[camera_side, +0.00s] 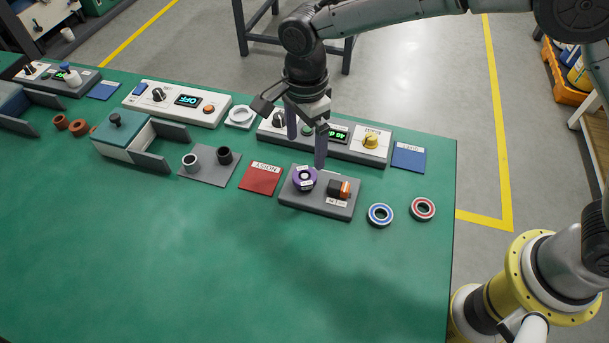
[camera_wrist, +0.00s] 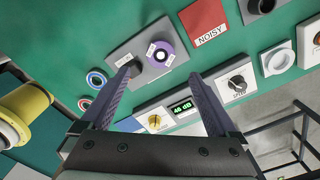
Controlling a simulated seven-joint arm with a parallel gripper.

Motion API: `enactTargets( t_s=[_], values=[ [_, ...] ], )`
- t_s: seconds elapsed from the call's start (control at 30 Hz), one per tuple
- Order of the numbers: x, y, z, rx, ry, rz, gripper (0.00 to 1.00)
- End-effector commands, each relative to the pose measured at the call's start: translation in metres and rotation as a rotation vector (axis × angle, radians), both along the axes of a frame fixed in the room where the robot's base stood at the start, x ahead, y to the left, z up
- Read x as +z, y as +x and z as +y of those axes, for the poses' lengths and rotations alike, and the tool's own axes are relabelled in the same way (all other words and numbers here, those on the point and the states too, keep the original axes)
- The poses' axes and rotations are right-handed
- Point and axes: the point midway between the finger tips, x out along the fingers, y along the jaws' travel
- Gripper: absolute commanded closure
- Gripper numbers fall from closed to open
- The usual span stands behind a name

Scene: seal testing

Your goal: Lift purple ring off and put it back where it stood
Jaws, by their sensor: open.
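The purple ring (camera_side: 305,176) sits at the left end of a grey plate (camera_side: 318,206), next to an orange and black block (camera_side: 339,189). In the wrist view the purple ring (camera_wrist: 166,50) shows beyond and between my fingers. My gripper (camera_side: 306,152) is open and empty, with its fingers pointing down above and just behind the ring. The wrist view also shows my open gripper (camera_wrist: 163,74), with the left fingertip partly covering the dark block on the plate (camera_wrist: 150,37).
A red NOISY pad (camera_side: 261,180) lies left of the plate; blue (camera_side: 380,221) and red (camera_side: 423,215) rings lie right. Behind stands a white device with a green display (camera_side: 339,133) and yellow knob (camera_side: 371,141), beside a blue pad (camera_side: 409,157). The front table is clear.

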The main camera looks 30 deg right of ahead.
Motion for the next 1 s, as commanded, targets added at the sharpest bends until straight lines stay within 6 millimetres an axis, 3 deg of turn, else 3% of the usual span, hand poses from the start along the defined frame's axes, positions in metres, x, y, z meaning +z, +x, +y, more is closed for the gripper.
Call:
enactTargets(
  t_s=[0.1, 0.37, 0.7, 1.0],
  values=[
    [-0.021, 0.0, -0.001, 0.0, -0.001, 0.002, 0.05],
    [-0.04, 0.0, -0.001, -0.001, -0.001, 0.001, 0.05],
    [-0.083, 0.001, 0.001, -0.001, -0.001, 0.001, 0.05],
    [-0.089, 0.001, 0.001, -0.001, 0.0, -0.001, 0.05]
  ],
)
